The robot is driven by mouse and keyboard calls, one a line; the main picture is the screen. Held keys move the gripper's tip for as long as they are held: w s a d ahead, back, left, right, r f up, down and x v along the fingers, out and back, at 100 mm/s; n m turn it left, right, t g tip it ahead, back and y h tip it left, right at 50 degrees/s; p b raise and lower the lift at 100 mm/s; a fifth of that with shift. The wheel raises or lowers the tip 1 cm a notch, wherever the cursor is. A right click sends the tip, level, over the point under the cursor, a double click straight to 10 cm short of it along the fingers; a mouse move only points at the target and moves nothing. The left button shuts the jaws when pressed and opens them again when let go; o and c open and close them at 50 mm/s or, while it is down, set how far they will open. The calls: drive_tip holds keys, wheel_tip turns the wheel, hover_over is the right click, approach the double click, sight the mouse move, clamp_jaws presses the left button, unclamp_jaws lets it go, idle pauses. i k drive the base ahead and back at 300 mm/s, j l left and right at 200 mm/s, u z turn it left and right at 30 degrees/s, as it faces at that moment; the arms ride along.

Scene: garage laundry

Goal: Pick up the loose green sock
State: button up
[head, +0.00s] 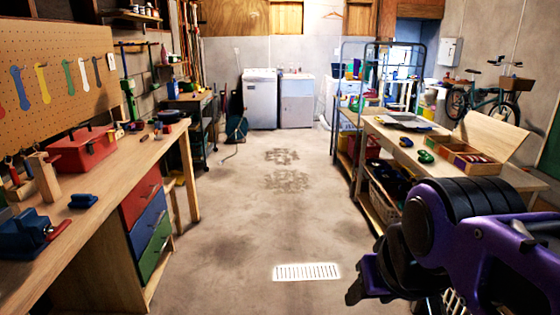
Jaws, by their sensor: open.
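The nearer green item (426,157) looks like a folded sock and lies left of the wooden divided box (452,151). At this size I cannot tell for sure which is the loose sock. My gripper (366,281) is open at the lower right, low over the floor beside the table. It is apart from both green items, and my purple and black arm hides part of the table's near side.
The divided box holds dark and coloured items, with a raised board behind it. Baskets fill the shelf under the table. A workbench (110,180) with a red toolbox (82,149) runs along the left. The concrete floor (240,210) between them is clear, with a white drain grate (307,272).

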sight(426, 156)
drive_tip(key=i+j+z, duration=0.1)
drive_tip(key=i+z, duration=0.15)
drive_tip(key=i, duration=0.95)
drive_tip(key=i+z, duration=0.15)
drive_tip(key=i, duration=0.45)
drive_tip(key=i+j+z, duration=0.15)
drive_tip(key=i, duration=0.4)
